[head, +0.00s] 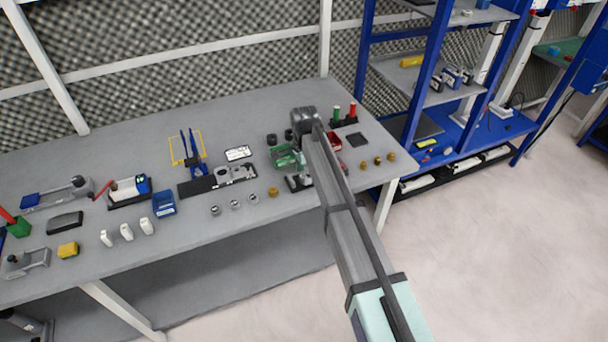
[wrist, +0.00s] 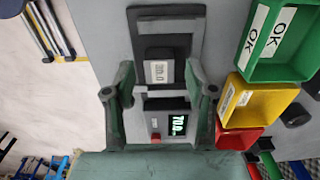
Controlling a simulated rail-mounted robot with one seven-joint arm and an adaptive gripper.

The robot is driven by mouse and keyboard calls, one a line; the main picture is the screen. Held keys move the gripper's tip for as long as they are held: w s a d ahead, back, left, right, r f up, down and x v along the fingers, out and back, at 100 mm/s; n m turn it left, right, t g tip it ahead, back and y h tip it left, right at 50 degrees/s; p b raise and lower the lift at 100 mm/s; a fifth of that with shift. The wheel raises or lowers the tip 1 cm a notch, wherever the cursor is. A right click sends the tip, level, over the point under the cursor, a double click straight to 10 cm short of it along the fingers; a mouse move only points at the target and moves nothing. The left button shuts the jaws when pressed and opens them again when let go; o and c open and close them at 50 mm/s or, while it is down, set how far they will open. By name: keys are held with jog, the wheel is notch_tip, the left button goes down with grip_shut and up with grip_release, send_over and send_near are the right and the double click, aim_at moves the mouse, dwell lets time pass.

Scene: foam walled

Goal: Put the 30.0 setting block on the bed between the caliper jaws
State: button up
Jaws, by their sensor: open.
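The 30.0 setting block (wrist: 158,72) is a dark block with a white label reading "30.0". In the wrist view it sits over the dark bed of the caliper (wrist: 190,22), between a crosswise jaw above it in the picture and another below it. Whether it rests fully on the bed is hard to tell. The caliper's lit display (wrist: 178,125) shows digits starting "70". My gripper (wrist: 160,82) is open, with a finger on each side of the block and small gaps. In the head view my gripper (head: 304,122) is over the bench's right part; my arm hides much below it.
Green (wrist: 282,38), yellow (wrist: 252,97) and red (wrist: 238,138) bins stand close to the right finger in the wrist view. On the grey bench (head: 240,120), a dark fixture (head: 200,186) and several small brass and grey pieces lie around. Blue shelving (head: 440,90) stands at right.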

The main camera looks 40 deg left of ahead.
notch_tip(320, 180, up, 11)
jog(key=b, duration=0.3)
jog(key=shift+r, duration=0.15)
